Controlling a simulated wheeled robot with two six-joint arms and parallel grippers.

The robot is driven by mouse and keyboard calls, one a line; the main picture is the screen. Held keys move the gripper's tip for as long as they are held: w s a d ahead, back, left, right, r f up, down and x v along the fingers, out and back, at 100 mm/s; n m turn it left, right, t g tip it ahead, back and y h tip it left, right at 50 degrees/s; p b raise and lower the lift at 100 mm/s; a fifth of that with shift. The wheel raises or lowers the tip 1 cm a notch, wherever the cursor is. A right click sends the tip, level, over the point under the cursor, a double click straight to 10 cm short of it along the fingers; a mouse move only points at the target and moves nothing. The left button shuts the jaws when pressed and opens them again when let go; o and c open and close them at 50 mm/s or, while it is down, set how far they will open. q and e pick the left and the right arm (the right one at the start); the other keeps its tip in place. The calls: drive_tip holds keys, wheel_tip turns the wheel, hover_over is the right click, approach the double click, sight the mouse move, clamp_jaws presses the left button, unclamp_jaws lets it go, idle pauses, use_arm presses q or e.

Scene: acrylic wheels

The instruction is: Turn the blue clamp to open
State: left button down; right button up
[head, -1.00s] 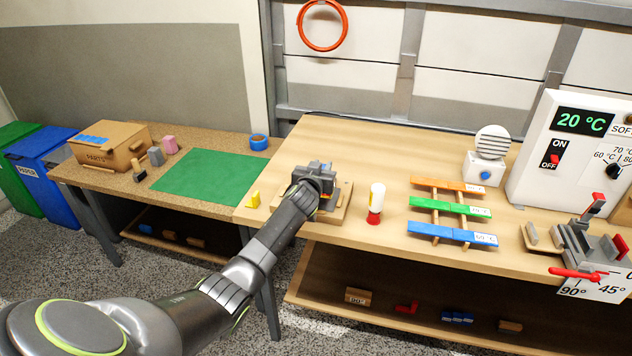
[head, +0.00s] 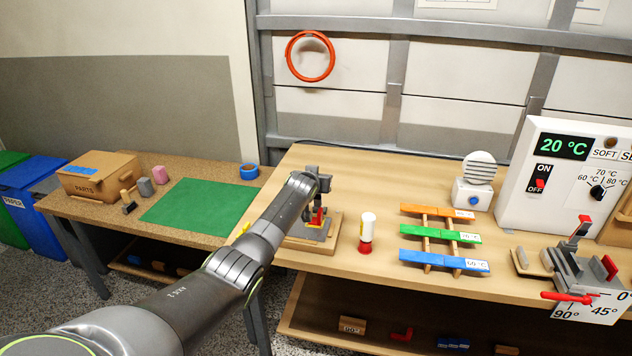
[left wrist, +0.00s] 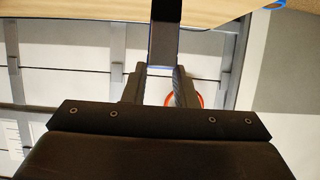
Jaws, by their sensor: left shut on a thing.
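A grey clamp fixture with a red part (head: 318,218) stands on a wooden base board (head: 318,245) on the main bench. My left gripper (head: 322,182) is at the top of this fixture, partly hidden by my own arm. In the left wrist view my left gripper (left wrist: 158,80) is closed on a dark, slightly bluish bar (left wrist: 165,42) between its fingers. I take this bar to be the clamp's handle; its blue colour is not clear. How far the clamp is turned cannot be told. My right gripper is not in view.
A white and red bottle (head: 367,233) stands just right of the fixture. Orange, green and blue strips (head: 445,262) lie on a rack further right. A white heater panel (head: 560,180) and a bending jig (head: 585,270) are at the right. A green mat (head: 200,207) lies left.

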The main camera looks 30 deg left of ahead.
use_arm(q)
drive_tip(key=shift+w+a+r+g, duration=0.2)
drive_tip(key=shift+w+r+g, duration=0.3)
drive_tip(key=shift+r, duration=0.4)
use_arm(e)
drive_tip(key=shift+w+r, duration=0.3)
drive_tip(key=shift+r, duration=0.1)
use_arm(q)
drive_tip(key=shift+w+p, duration=0.1)
drive_tip(key=shift+p, duration=0.2)
drive_tip(key=c, duration=1.5)
unclamp_jaws()
drive_tip(key=shift+c, duration=0.2)
drive_tip(key=shift+o, duration=1.3)
drive_tip(key=shift+w+f, duration=0.15)
drive_tip(key=shift+f, duration=0.05)
drive_tip(key=shift+o, duration=0.6)
drive_tip(key=shift+w+a+f, duration=0.1)
drive_tip(key=shift+w+f, duration=0.05)
drive_tip(key=shift+f, duration=0.25)
drive_tip(key=shift+s+r, duration=0.1)
drive_tip(key=shift+s, duration=0.2)
drive_tip(key=shift+p+v, duration=0.5)
drive_tip(key=shift+v, duration=0.75)
drive_tip(key=b+v, duration=0.2)
drive_tip(key=v, duration=1.2)
drive_tip(key=shift+r, duration=0.3)
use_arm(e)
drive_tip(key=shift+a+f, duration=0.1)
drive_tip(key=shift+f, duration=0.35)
